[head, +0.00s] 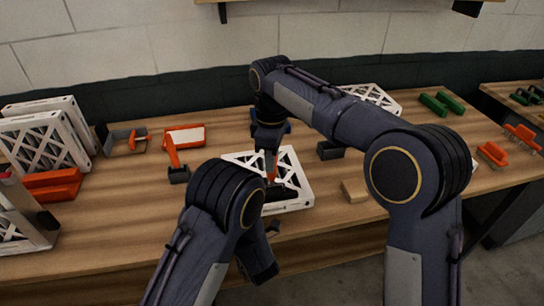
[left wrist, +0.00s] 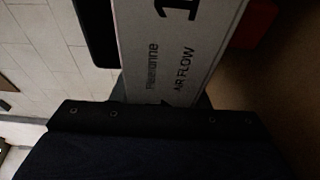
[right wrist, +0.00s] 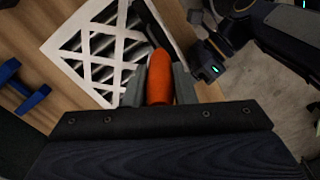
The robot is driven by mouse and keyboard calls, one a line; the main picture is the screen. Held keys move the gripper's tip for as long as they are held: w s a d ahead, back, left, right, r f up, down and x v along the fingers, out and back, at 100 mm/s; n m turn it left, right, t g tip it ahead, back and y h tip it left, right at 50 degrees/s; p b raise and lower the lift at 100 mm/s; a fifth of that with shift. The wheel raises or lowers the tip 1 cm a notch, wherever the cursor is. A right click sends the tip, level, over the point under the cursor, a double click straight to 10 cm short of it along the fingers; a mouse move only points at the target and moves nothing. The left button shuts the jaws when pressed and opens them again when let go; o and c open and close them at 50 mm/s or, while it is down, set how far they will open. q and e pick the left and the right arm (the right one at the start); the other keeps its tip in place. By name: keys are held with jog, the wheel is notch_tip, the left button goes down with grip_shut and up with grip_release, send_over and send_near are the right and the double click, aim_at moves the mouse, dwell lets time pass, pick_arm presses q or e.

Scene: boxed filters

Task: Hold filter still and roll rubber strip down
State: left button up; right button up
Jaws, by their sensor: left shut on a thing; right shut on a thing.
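A white-framed filter with a lattice face (head: 299,175) lies flat near the table's front edge. A black rubber strip (head: 283,193) lies along its near side. My right gripper (right wrist: 160,82) is shut on the orange handle of a roller (right wrist: 159,72), above the filter; it also shows in the head view (head: 269,152). The roller's head is hard to make out against the black strip. My left gripper (left wrist: 160,101) is shut on the filter's white side (left wrist: 178,45), printed "AIR FLOW". In the head view its fingers are mostly hidden by my left arm.
White filters (head: 42,143) stand at the left by an orange block (head: 52,187). An orange-handled tool (head: 173,158) lies left of the filter. A wooden block (head: 355,190) and a dark block (head: 329,151) lie to its right. Green blocks (head: 441,103) lie at the back right.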

jog(key=shift+f, duration=0.1)
jog(key=shift+r, duration=3.55)
jog(key=shift+f, duration=3.6)
jog(key=shift+r, duration=0.1)
jog(key=shift+r, duration=3.5)
jog(key=shift+f, duration=0.1)
